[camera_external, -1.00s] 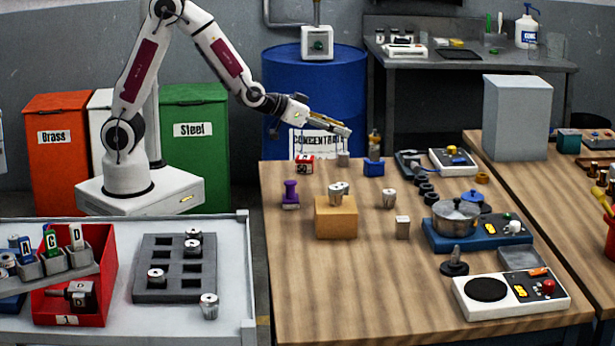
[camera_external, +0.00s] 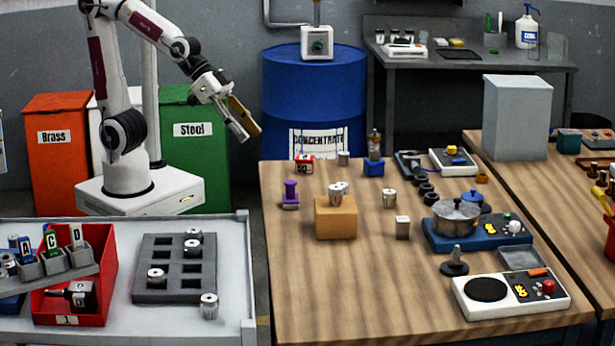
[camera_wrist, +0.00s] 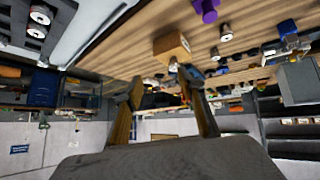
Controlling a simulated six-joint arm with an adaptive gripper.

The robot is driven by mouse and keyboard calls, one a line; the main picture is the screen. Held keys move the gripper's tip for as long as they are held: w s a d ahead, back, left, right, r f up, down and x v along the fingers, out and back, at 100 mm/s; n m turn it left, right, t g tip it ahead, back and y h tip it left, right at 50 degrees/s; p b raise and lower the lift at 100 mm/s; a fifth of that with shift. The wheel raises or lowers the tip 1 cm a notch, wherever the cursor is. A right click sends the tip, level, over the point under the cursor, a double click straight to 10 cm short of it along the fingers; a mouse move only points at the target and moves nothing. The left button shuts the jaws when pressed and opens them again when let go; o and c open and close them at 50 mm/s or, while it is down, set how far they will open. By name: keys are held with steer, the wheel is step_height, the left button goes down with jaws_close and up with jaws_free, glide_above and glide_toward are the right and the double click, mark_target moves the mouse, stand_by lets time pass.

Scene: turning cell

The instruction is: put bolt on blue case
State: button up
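A small blue case (camera_external: 373,169) stands near the back edge of the wooden table. An upright brownish-grey piece (camera_external: 375,146), which looks like the bolt, stands on top of it; it is too small to be sure. My gripper (camera_external: 250,136) is in the air left of the table, in front of the blue drum and green bin, well away from the case. In the wrist view my gripper (camera_wrist: 163,80) shows its two fingers apart with nothing held between them. I cannot make out the case clearly in the wrist view.
A tan block (camera_external: 336,220) with metal parts on top, a purple spool (camera_external: 290,194) and small metal cylinders stand on the table. A blue tray with a pot (camera_external: 456,215) is at the right. The front left of the table is clear.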

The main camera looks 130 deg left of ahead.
steer(key=s+d+m+g, duration=0.1)
steer(key=s+d, duration=0.3)
steer(key=s, duration=0.5)
steer(key=s+d+f+m+g+h, duration=0.1)
steer(key=s+d+m+g, duration=0.1)
steer(key=s+d, duration=0.3)
steer(key=s, duration=0.4)
steer(key=shift+s+d+m+h, duration=0.2)
steer(key=shift+m+h, duration=0.1)
steer(key=shift+m, duration=0.1)
